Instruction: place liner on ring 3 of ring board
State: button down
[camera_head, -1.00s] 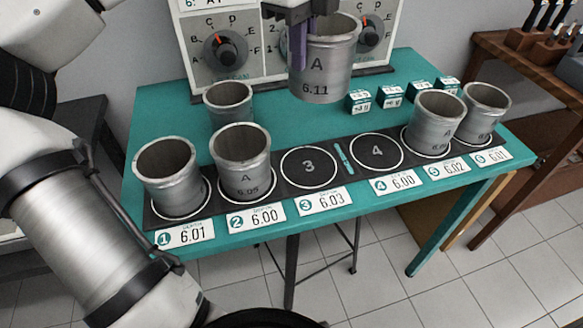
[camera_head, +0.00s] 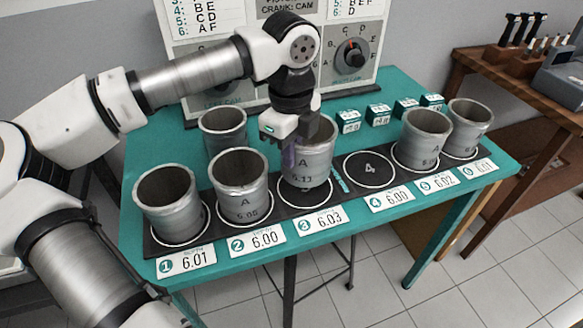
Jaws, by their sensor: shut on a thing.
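The liner (camera_head: 316,165) is a grey metal cylinder marked A with a number that looks like 6.11. My gripper (camera_head: 291,150) is shut on its left wall, with a purple finger showing against it. The liner is upright over ring 3 (camera_head: 306,202) of the ring board (camera_head: 345,190). Its lower end covers the back part of the ring. The front of the ring shows below it. I cannot tell whether the liner touches the board or hangs just above it. The label by ring 3 reads 6.03.
Liners stand on ring 1 (camera_head: 167,205), ring 2 (camera_head: 241,188), ring 5 (camera_head: 424,138) and ring 6 (camera_head: 465,128). Another liner (camera_head: 223,133) stands behind the board. Ring 4 (camera_head: 369,169) is empty. Small green boxes (camera_head: 378,115) stand behind the right rings.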

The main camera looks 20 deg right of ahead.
aim_at(291, 172)
jog(key=shift+f+p, duration=0.4)
jog(key=shift+f, duration=2.3)
jog(key=shift+f, duration=0.15)
jog(key=c, duration=1.6)
grip_release()
notch_tip(291, 172, up, 12)
jog(key=shift+a+r+b, duration=0.1)
jog(key=shift+r+b, duration=0.05)
jog(key=shift+b, duration=0.7)
